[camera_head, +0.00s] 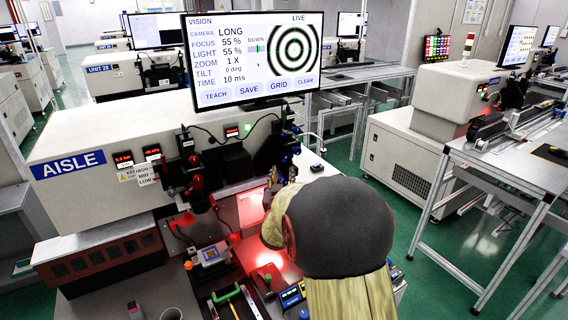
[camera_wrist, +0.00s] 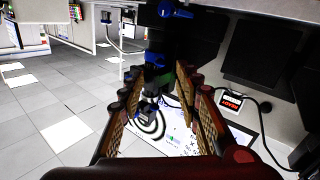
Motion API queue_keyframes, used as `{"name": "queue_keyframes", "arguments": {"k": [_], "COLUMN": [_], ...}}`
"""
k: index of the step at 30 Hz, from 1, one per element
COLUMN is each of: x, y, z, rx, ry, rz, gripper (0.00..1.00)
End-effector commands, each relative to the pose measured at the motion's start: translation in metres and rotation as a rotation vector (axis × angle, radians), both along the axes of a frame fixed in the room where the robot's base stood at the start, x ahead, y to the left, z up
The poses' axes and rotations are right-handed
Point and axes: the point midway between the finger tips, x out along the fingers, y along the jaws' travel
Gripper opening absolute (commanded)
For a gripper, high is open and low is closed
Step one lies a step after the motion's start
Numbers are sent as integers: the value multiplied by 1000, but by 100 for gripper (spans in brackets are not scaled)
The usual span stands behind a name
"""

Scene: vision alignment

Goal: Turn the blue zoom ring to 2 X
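The monitor (camera_head: 252,60) reads ZOOM 1 X, CAMERA LONG, and shows sharp black rings. A dark upright camera and lens assembly with blue parts (camera_head: 290,158) stands right of the machine's centre, partly behind my arm. In the wrist view, a blue ring-like band (camera_wrist: 155,59) sits on the black barrel, beyond and between my fingertips; I cannot tell for certain that it is the zoom ring. My gripper (camera_wrist: 160,76) is open, its brown-padded fingers apart on either side of the barrel's line. Contact is not visible. In the head view my gripper (camera_head: 274,182) is mostly hidden by my arm.
The AISLE machine housing (camera_head: 110,150) stands behind. A blue knob (camera_wrist: 174,10) shows at the top of the wrist view. Aisle floor lies right.

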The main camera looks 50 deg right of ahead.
Motion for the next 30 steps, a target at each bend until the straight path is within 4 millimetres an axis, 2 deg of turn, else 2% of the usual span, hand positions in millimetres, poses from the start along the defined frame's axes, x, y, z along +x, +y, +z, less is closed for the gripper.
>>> {"name": "queue_keyframes", "arguments": {"k": [15,26,30], "x": [42,46,46], "y": [-53,-58,-57], "z": [-1,0,0], "rx": [-2,-1,-1], "ry": [-1,0,0], "rz": [-1,1,1], "gripper": [34,34,27]}}
